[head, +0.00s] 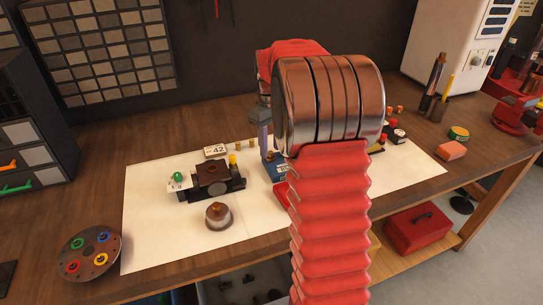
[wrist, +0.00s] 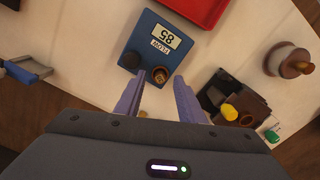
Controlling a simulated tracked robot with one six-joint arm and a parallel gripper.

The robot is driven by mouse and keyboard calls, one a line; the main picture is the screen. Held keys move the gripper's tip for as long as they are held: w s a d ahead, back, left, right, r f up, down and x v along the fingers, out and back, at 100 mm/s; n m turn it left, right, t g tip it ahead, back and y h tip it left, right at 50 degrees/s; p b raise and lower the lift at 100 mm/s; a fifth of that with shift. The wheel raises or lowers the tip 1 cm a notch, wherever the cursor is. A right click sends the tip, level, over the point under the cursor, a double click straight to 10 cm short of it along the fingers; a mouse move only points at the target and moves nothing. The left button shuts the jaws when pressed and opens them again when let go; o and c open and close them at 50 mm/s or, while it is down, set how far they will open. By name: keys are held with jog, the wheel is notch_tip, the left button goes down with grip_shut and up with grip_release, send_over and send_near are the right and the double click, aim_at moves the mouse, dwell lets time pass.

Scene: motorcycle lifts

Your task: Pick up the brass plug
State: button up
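A small brass-brown round piece, which looks like the brass plug (wrist: 160,75), sits at the near edge of a blue block (wrist: 155,40) labelled 85, beside a black knob (wrist: 130,61). In the wrist view my gripper (wrist: 159,80) has its two fingers apart, with the plug showing between the fingertips. I cannot tell how far above the plug they are. In the head view the blue block (head: 277,170) is partly hidden by my arm, and one finger of my gripper (head: 263,135) points down above it.
A red tray (wrist: 197,8) lies beyond the block. A dark fixture with yellow and green knobs (head: 210,178) and a round knobbed piece (head: 218,215) stand on the white mat (head: 150,235). A disc with coloured pegs (head: 89,252) is at the left. The mat's front left is clear.

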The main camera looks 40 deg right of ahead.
jog(key=shift+f, duration=0.65)
grip_shut()
